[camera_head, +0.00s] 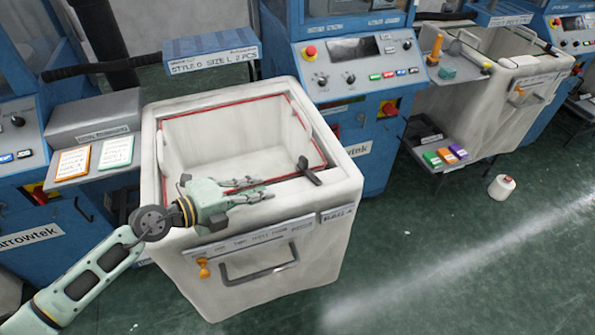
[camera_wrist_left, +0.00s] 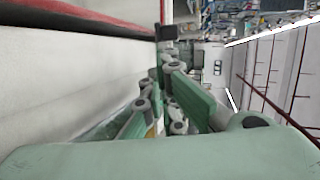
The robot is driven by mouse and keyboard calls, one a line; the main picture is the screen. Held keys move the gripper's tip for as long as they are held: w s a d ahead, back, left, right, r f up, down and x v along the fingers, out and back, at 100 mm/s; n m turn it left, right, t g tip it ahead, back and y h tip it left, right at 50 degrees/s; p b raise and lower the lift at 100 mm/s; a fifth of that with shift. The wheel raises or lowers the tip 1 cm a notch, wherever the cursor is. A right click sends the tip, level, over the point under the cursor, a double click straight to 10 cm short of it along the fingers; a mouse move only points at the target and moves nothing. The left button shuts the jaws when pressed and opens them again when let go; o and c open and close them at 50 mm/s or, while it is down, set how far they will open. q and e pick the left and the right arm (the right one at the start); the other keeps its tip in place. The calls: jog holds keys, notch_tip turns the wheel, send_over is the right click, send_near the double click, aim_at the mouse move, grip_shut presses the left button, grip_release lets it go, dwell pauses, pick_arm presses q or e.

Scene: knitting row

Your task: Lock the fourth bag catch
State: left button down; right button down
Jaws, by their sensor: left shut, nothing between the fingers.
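A white bag bin (camera_head: 340,200) stands in the middle of the head view, with a red line around its inner opening. A dark bag catch (camera_head: 309,171) sits at the right end of its near rim, tilted up and angled; I cannot tell whether it is locked. My left gripper (camera_head: 266,188) lies over the near rim, left of this catch and apart from it, fingers pointing right. It is shut and empty. In the left wrist view the gripper (camera_wrist_left: 172,68) also shows, with a dark block (camera_wrist_left: 166,32), probably the catch, beyond its fingertips. My right gripper is out of view.
Blue machines (camera_head: 355,75) stand behind the bin. A blue sign box (camera_head: 210,52) is at the back, and a second white bin (camera_head: 505,110) stands at the right. A white yarn cone (camera_head: 501,187) is on the green floor, which is clear at the front right.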

aim_at(297, 179)
pick_arm(q)
jog(key=x, duration=0.3)
jog(key=r+p+x, duration=0.1)
jog(key=x, duration=0.7)
jog(key=shift+w+d+r, duration=0.1)
jog(key=shift+w+d, duration=0.15)
jog(key=shift+d, duration=0.1)
jog(key=shift+b, duration=0.3)
jog(key=m+g+b, duration=0.1)
jog(key=b, duration=0.1)
jog(key=w+h+b, duration=0.1)
jog(key=b, duration=0.2)
jog(key=shift+f+m+g, duration=0.4)
jog(key=shift+w+r+m+g+h+b, duration=0.2)
jog(key=shift+r+m+g+h+b, duration=0.1)
jog(key=shift+b, duration=0.3)
jog(key=shift+w+d+r+p, duration=0.15)
jog(key=shift+p, duration=0.25)
